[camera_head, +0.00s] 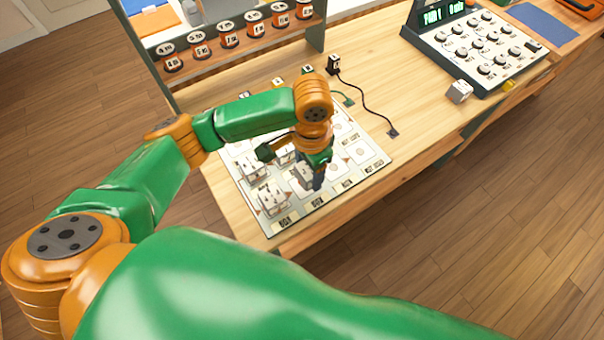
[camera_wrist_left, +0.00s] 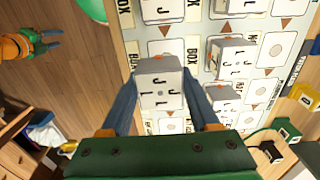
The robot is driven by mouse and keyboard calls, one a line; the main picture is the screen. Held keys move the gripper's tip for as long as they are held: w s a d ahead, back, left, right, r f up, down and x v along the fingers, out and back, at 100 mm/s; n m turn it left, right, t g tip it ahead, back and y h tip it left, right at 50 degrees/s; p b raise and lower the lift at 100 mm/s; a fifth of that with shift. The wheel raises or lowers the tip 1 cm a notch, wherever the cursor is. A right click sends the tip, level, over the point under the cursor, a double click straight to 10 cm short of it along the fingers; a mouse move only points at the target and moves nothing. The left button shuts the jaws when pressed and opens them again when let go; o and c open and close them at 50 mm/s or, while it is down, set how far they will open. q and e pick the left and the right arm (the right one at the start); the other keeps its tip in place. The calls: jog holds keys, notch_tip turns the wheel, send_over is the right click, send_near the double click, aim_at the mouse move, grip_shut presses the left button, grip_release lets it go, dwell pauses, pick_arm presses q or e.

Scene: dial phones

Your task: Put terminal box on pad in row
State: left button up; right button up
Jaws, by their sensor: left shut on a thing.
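My left gripper (camera_wrist_left: 160,95) is shut on a white terminal box (camera_wrist_left: 158,82) with dark marks on its faces, seen in the left wrist view. In the head view the left gripper (camera_head: 312,182) hangs over the front part of the pad board (camera_head: 345,178), and its arm partly hides the box. In the left wrist view, other similar boxes stand on the board, one at the top (camera_wrist_left: 162,9) and one to the right (camera_wrist_left: 235,58). Beside them are bare printed pads (camera_wrist_left: 278,47). My right gripper (camera_wrist_left: 50,41) shows small at the top left, fingers apart, over the floor.
A black plug (camera_head: 334,64) with a cable stands behind the board. A shelf with several orange-and-black spools (camera_head: 227,34) is at the back left. A dial console (camera_head: 485,45) and a small white cube (camera_head: 459,91) are at the right. Bare tabletop (camera_head: 405,95) lies between.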

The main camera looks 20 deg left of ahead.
aim_at(305, 166)
pick_arm(q)
jog(key=f, duration=0.3)
jog(key=a+f, duration=0.1)
jog(key=shift+w+f, duration=0.25)
jog(key=shift+f, duration=0.1)
pick_arm(e)
jog(key=shift+a+r, duration=0.1)
jog(key=shift+a, duration=0.25)
jog(key=shift+s, duration=0.1)
pick_arm(q)
jog(key=o, duration=1.4)
jog(key=shift+f, duration=0.1)
pick_arm(e)
jog(key=shift+d, duration=0.15)
pick_arm(q)
jog(key=shift+r, duration=0.25)
notch_tip(305, 166, up, 12)
jog(key=shift+f+p, duration=0.1)
jog(key=shift+p, duration=0.35)
pick_arm(e)
jog(key=shift+r, duration=0.3)
